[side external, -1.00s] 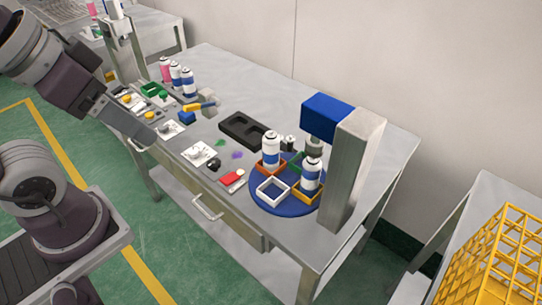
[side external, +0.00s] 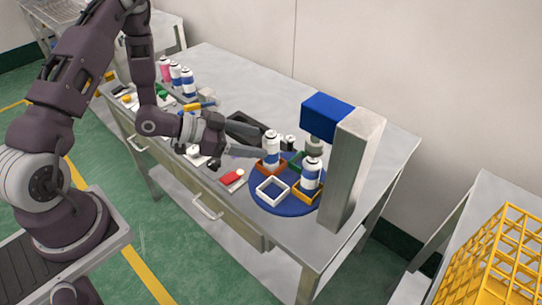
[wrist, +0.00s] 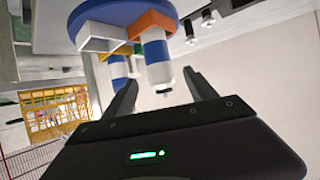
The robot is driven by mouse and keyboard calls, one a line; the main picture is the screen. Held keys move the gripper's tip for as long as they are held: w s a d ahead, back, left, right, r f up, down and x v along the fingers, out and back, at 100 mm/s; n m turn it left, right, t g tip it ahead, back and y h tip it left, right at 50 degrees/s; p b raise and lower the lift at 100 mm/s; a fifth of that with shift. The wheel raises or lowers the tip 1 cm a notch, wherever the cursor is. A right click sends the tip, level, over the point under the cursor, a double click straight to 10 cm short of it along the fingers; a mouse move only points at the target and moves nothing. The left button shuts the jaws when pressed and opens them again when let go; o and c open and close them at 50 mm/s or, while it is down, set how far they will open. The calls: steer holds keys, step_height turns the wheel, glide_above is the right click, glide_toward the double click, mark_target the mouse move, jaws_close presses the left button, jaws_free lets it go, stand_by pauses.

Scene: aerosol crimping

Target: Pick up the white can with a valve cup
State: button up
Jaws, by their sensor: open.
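A white can with a blue band (side external: 271,151) stands upright in an orange square holder (side external: 260,169) on the blue turntable (side external: 262,203). In the wrist view, where things look upside down, this can (wrist: 155,52) shows a small valve piece at its top. A similar can (side external: 310,174) stands in a yellow holder under the press; part of it also shows in the wrist view (wrist: 118,68). My gripper (side external: 255,152) is open and empty just left of the can in the orange holder. In the wrist view its fingers (wrist: 160,78) point toward that can, with a gap on both sides.
The blue-headed press (side external: 332,117) with its grey column stands right of the turntable. An empty white holder (side external: 272,190) is at the turntable's front. More cans (side external: 176,76) stand at the back left. A yellow crate (side external: 500,255) is at the right.

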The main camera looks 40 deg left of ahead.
mark_target(271, 146)
steer(key=x, duration=0.5)
steer(key=shift+w+d+f, duration=0.1)
steer(key=shift+w+f, duration=0.1)
steer(key=shift+f, duration=0.25)
jaws_close()
